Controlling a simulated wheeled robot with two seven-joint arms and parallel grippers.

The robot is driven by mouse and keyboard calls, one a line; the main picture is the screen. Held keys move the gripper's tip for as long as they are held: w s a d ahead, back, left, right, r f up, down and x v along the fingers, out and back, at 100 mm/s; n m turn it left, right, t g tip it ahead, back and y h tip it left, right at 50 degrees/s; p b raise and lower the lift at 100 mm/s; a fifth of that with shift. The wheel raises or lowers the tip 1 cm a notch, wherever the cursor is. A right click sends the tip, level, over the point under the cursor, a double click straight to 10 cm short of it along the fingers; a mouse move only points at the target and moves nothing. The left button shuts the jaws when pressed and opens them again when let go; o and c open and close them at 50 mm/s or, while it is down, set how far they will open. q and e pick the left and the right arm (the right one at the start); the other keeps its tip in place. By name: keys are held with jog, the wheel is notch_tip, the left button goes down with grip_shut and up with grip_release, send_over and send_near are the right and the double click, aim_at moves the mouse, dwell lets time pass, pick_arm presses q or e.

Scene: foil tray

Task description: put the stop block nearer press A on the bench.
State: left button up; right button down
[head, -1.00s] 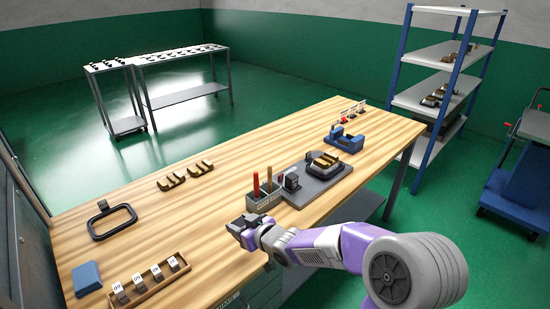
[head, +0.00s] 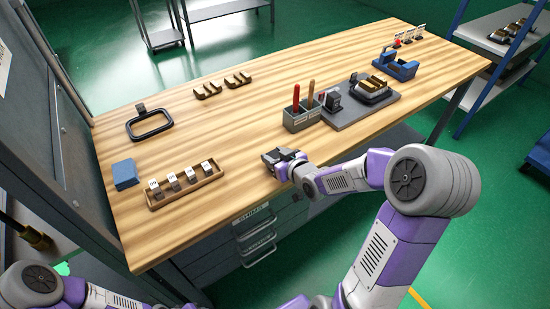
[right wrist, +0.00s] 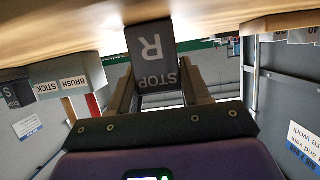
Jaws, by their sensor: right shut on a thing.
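My right gripper (head: 283,160) is at the front edge of the wooden bench (head: 235,130), left of the grey caddy. In the right wrist view its two fingers (right wrist: 158,92) are shut on a dark grey stop block (right wrist: 152,55) lettered STOP and R. The block shows upside down there, close to the bench top; I cannot tell whether it touches. A second dark block (head: 331,101) stands on the grey plate right of the caddy. No press label is readable, so I cannot tell which fixture is press A. My left gripper is out of view.
The caddy (head: 301,116) holds red and brown handles. The grey plate (head: 362,108) carries a fixture with brass-coloured pieces (head: 371,87). A tray of tagged blocks (head: 186,186), a blue block (head: 125,174) and a black frame (head: 150,124) are on the left. The mid-bench is clear.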

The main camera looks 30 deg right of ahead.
jog(key=shift+r, duration=0.2)
jog(key=shift+f, duration=0.1)
jog(key=c, duration=0.5)
grip_release()
jog(key=shift+f, duration=0.1)
